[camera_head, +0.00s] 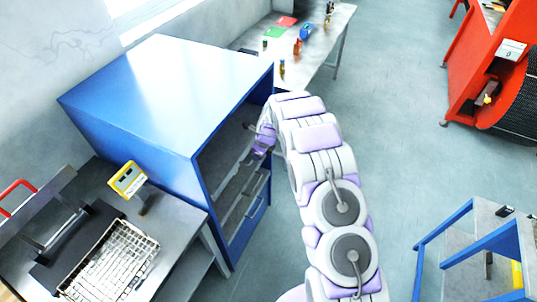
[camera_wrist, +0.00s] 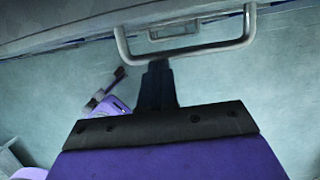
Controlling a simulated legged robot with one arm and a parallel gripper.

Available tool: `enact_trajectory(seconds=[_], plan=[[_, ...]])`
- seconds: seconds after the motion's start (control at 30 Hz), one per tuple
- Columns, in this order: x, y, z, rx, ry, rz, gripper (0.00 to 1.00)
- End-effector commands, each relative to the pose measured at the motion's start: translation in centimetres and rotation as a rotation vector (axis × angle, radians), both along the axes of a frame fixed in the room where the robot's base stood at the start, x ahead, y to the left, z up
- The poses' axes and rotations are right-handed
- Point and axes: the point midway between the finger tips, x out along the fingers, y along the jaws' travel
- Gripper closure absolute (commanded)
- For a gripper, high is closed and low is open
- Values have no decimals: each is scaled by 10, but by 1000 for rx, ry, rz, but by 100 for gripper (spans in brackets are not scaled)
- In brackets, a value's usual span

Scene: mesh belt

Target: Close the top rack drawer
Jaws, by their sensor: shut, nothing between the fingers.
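The blue rack cabinet (camera_head: 130,110) stands at left centre in the head view, with grey drawers (camera_head: 250,208) low on its right-facing front. My gripper (camera_head: 262,138) is at the upper part of that front, partly hidden by the cabinet's edge and my arm. In the wrist view, a grey drawer front (camera_wrist: 60,30) crosses the top, with a U-shaped metal handle (camera_wrist: 195,52) on it. My gripper (camera_wrist: 157,70) is shut and empty, its dark fingertips at the handle's bar. I cannot tell whether they touch it. How far the top drawer stands out is unclear.
A bench with a wire basket (camera_head: 112,262) and a yellow-framed display (camera_head: 128,180) stands at the left. A table (camera_head: 335,30) with small items is behind the rack. A blue-framed table (camera_head: 470,225) and a red machine (camera_head: 490,60) are at right. The floor between is clear.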

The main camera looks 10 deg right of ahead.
Motion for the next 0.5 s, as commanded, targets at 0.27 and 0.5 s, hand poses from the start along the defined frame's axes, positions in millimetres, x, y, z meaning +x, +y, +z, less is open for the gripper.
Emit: enact_trajectory(seconds=[0.27, 0.5], plan=[[8, 13, -1, -1, 1, -1, 100], [10, 14, -2, -1, 1, -1, 100]])
